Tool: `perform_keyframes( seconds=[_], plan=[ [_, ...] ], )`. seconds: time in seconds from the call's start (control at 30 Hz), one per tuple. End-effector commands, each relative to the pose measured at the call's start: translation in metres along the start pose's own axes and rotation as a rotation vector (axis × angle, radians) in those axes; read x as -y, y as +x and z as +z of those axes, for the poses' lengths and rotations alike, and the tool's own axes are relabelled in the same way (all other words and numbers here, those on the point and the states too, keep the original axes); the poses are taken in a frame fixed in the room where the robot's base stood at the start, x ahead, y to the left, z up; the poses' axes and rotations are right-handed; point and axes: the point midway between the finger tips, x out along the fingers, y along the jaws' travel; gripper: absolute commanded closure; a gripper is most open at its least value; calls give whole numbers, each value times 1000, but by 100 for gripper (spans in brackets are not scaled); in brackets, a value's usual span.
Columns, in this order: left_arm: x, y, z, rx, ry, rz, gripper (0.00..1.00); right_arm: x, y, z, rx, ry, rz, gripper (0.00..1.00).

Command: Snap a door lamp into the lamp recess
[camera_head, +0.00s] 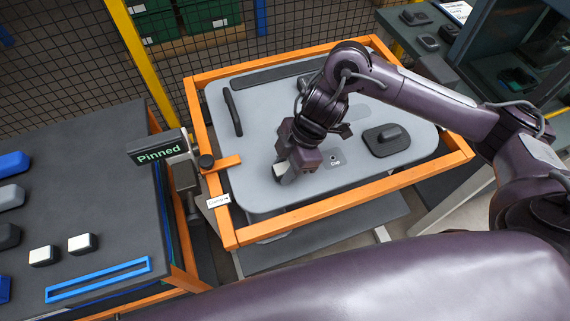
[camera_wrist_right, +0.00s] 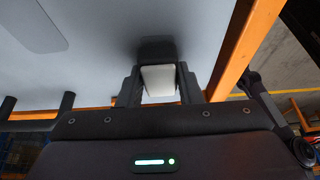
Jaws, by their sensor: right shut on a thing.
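A white door lamp (camera_wrist_right: 158,80) sits between the two fingers of my right gripper (camera_wrist_right: 160,84) in the wrist view. In the head view the lamp (camera_head: 280,170) shows pale at the tip of the right gripper (camera_head: 287,172), low over the near left part of the grey door panel (camera_head: 260,125). A dark rectangular patch (camera_wrist_right: 156,47) lies on the panel just beyond the lamp; I cannot tell whether it is the recess or a shadow. Whether the lamp touches the panel is unclear. My left gripper is not in view.
An orange frame (camera_head: 330,205) surrounds the panel. Two white-topped lamps (camera_head: 43,256) (camera_head: 82,244) lie on the dark table (camera_head: 110,190).

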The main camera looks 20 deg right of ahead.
Motion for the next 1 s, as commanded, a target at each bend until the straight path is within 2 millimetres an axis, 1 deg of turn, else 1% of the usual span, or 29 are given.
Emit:
perform_keyframes(
  seconds=[1.0],
  plan=[
    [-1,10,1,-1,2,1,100,2,16,7,3,2,-6,95]
  ],
)
